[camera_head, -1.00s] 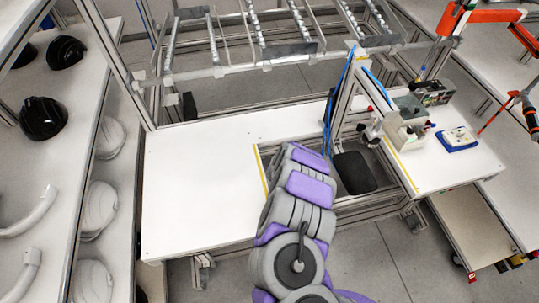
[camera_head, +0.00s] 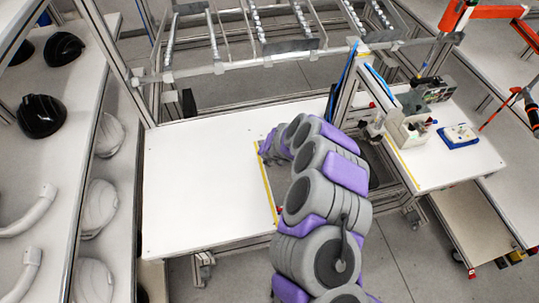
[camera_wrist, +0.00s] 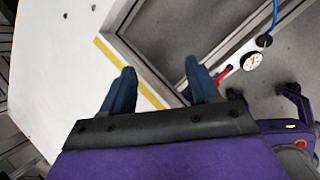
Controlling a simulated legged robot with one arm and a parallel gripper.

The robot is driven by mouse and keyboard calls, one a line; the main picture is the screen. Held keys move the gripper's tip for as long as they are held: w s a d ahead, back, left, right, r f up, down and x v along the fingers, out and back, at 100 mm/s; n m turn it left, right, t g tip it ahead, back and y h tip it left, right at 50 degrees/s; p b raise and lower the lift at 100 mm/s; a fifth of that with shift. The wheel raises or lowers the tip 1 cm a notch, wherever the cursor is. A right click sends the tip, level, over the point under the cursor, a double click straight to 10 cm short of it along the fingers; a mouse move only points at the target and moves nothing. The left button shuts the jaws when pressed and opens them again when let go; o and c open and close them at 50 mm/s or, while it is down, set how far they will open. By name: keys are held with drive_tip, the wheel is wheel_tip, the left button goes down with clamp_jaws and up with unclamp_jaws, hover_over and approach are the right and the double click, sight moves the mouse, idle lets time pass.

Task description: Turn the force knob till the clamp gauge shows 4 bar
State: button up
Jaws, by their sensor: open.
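My gripper (camera_wrist: 160,88) is open and empty in the wrist view, its two dark blue fingers spread. A small round white gauge (camera_wrist: 251,61) sits on a pale strip to the right of the fingers, apart from them. Its needle and scale are too small to read. A red part (camera_wrist: 222,75) lies between the right finger and the gauge; I cannot tell whether it is the force knob. In the head view the end of my arm is over the table's yellow-marked edge, and the fingers cannot be made out. The gauge is not discernible there.
The white table (camera_head: 190,190) is clear, with a yellow line (camera_head: 263,175) along its edge. A blue hose (camera_wrist: 274,14) runs by the gauge. At right stand a grey device (camera_head: 410,130) and a blue tray (camera_head: 458,137).

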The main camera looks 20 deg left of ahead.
drive_tip(key=shift+a+r, duration=0.2)
drive_tip(key=shift+r, duration=0.05)
drive_tip(key=shift+d, duration=0.15)
drive_tip(key=shift+r, duration=0.1)
